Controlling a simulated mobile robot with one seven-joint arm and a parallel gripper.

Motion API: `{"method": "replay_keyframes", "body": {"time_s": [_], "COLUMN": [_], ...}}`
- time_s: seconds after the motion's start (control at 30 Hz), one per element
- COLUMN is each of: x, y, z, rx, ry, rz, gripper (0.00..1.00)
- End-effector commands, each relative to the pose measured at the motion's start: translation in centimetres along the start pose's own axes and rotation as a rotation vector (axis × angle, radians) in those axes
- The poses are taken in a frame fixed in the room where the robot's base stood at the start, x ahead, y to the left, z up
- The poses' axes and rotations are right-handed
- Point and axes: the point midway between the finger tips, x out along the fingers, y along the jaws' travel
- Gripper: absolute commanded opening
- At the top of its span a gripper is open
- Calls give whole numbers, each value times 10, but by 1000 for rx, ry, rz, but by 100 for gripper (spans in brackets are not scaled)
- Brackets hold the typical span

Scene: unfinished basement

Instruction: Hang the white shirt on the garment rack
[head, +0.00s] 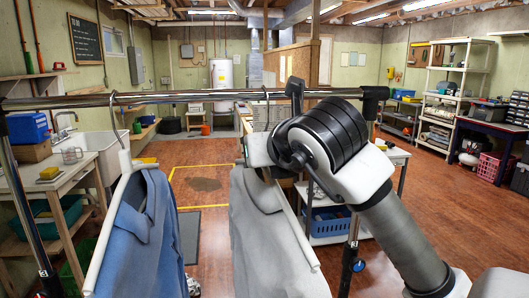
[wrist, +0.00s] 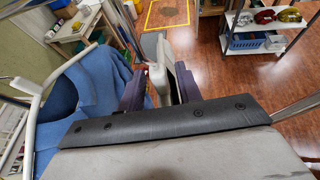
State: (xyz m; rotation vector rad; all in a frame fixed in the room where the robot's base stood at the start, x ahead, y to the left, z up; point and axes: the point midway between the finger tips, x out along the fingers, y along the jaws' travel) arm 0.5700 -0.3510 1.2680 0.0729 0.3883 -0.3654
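The white shirt (head: 255,240), pale grey in this light, hangs on a white hanger (head: 298,225) at the middle of the head view. The hanger's hook (head: 266,100) is at the chrome bar of the garment rack (head: 190,97); it appears to loop over it. My gripper (head: 262,150) is at the top of this hanger, just below the bar. In the wrist view its two dark fingers (wrist: 160,90) stand apart on either side of a pale part of the hanger or shirt, with a dark gap beside the right finger.
A blue shirt (head: 142,240) hangs from the same bar on the left, close beside the white one. The rack's left post (head: 25,200) is at the left edge. A workbench and sink (head: 98,142) stand behind it. The red-brown floor (head: 205,165) beyond is mostly clear.

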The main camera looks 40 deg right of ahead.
Motion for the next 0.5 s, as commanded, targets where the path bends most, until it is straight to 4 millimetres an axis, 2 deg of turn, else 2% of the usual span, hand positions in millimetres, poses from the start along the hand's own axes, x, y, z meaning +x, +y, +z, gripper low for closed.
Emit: {"method": "replay_keyframes", "body": {"time_s": [0.33, 0.5], "x": [-1, -20], "y": [0, -1], "z": [-1, -2], "rx": [0, -1], "ry": [2, 0], "rz": [0, -4], "gripper": [41, 41]}}
